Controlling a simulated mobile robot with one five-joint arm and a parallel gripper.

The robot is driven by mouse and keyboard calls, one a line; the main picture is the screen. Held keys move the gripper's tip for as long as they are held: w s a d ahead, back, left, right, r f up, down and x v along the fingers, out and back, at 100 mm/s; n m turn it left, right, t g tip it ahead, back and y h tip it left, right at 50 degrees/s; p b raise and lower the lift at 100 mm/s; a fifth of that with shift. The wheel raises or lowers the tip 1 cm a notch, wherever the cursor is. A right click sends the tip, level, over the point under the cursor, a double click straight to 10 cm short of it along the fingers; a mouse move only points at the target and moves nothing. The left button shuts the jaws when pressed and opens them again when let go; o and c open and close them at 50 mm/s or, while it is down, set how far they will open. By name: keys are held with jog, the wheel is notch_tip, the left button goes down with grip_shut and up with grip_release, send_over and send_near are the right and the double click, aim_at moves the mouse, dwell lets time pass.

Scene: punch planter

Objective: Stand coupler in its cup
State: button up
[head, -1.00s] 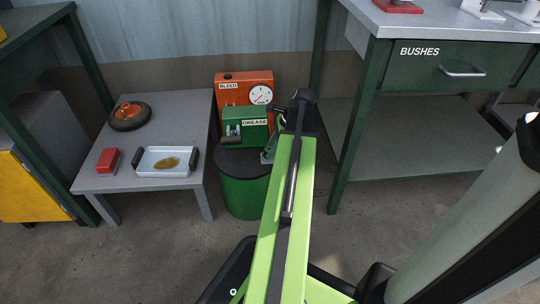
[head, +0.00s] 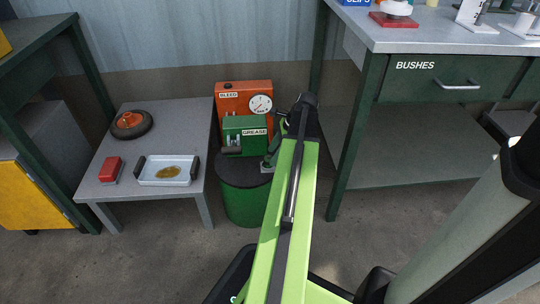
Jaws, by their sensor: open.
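No coupler or cup can be made out for certain. A green box labelled GREASE (head: 246,131) stands on the dark lid of a green drum (head: 245,205), with a short grey cylinder (head: 232,151) at its front left. A small dark green and grey fitting (head: 268,164) shows on the lid's right side, partly covered by my arm. My lime-green arm reaches forward just right of the drum. Its black far end hides what lies beyond, and my gripper's jaws do not show.
Behind is an orange BLEED box with a gauge (head: 261,104). The low grey table (head: 117,184) at left holds a wheel (head: 131,122), a red block (head: 110,169) and a white tray (head: 164,182). The BUSHES bench (head: 445,82) is at right. The floor in front is clear.

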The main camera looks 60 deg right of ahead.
jog(key=p+v, duration=0.7)
jog(key=v, duration=0.2)
